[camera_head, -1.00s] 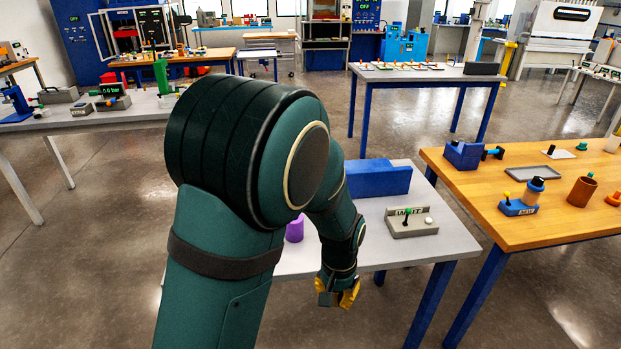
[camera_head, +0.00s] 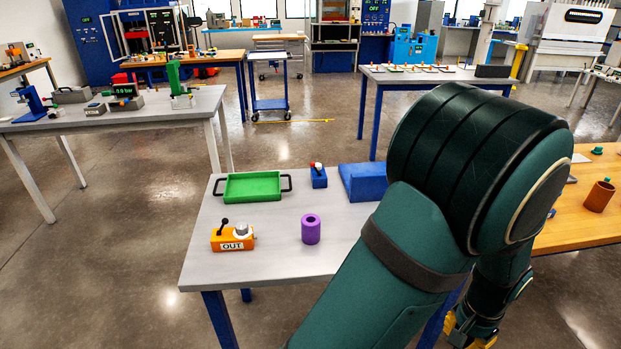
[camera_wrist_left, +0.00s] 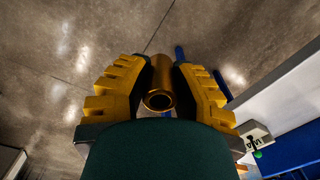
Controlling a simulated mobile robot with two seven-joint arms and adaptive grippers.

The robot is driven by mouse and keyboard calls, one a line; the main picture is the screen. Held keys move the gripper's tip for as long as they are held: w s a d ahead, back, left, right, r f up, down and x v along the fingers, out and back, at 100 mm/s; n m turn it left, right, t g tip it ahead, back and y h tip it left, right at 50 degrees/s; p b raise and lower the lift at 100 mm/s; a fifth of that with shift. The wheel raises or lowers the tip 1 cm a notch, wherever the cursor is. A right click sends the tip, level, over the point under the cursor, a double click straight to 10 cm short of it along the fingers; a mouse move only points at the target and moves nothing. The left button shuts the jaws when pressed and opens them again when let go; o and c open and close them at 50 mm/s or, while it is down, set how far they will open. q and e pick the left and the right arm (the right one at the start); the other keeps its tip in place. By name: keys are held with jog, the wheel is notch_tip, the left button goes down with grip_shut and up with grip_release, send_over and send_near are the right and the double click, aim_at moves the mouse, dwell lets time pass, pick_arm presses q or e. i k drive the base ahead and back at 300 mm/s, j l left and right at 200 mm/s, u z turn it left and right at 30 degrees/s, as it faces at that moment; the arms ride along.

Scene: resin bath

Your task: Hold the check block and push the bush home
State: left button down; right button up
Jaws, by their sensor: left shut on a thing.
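My left gripper (camera_head: 466,337) is at the lower right of the head view, low in front of the grey table and mostly behind my arm. In the left wrist view, its yellow fingers (camera_wrist_left: 158,80) are shut on a brass-coloured hollow bush (camera_wrist_left: 158,98), with the floor beyond. A blue block (camera_head: 362,182) lies on the grey table, partly hidden by my arm. I cannot tell which thing is the check block. My right gripper is not in view.
The grey table (camera_head: 270,262) holds a green tray (camera_head: 252,186), an orange OUT block (camera_head: 232,238), a purple hollow cylinder (camera_head: 311,230) and a small blue block with a red-tipped part (camera_head: 319,177). A wooden table (camera_head: 575,234) stands at right.

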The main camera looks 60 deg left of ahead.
aim_at(310, 226)
jog(key=k+j, duration=0.15)
jog(key=j, duration=0.25)
jog(key=k+j, duration=0.15)
jog(key=j, duration=0.25)
jog(key=k+j, duration=0.2)
jog(key=j, duration=0.2)
jog(key=k+j, duration=0.15)
jog(key=j, duration=0.2)
jog(key=k+j, duration=0.15)
jog(key=j, duration=0.25)
jog(key=k+j, duration=0.15)
jog(key=j, duration=0.25)
jog(key=k+j, duration=0.15)
jog(key=j, duration=0.25)
jog(key=k+j, duration=0.2)
jog(key=j, duration=0.2)
